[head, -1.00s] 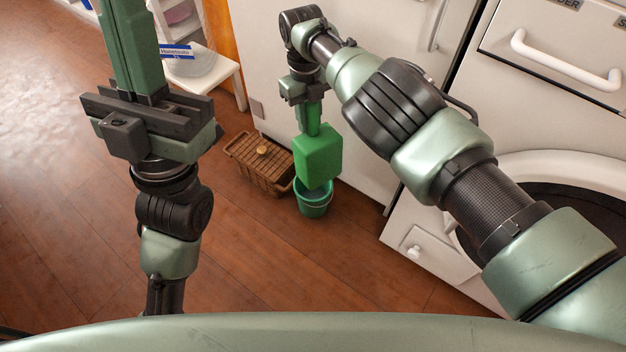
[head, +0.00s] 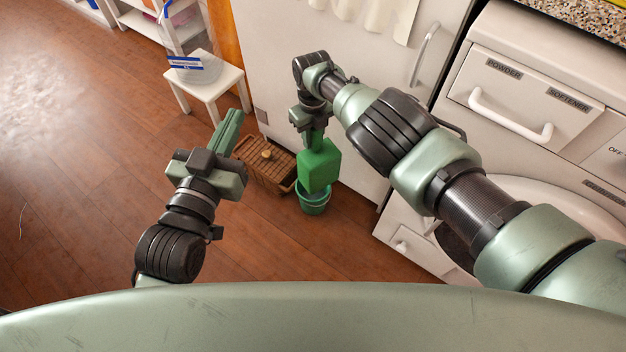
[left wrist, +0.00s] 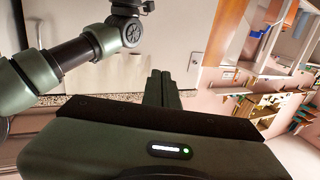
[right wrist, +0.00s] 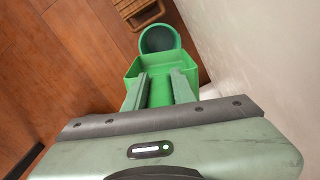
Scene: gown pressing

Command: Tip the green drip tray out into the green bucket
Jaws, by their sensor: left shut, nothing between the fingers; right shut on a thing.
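The green drip tray (head: 319,166) is held by my right gripper (head: 313,138), which is shut on it. The tray hangs steeply tilted above the green bucket (head: 313,203) in the head view. In the right wrist view the tray (right wrist: 187,66) lies between and beyond the fingers, with the bucket (right wrist: 160,40) just past its far edge. Whether anything is in the tray or bucket is hard to tell. My left gripper (head: 232,122) is shut and empty, left of the tray and apart from it. Its shut fingers also show in the left wrist view (left wrist: 160,82).
A brown wicker basket (head: 262,168) stands on the floor left of the bucket. A white stool (head: 225,80) with a labelled item stands behind. White cabinets (head: 285,50) and a washer-like machine (head: 500,140) fill the right. The wooden floor at left is open.

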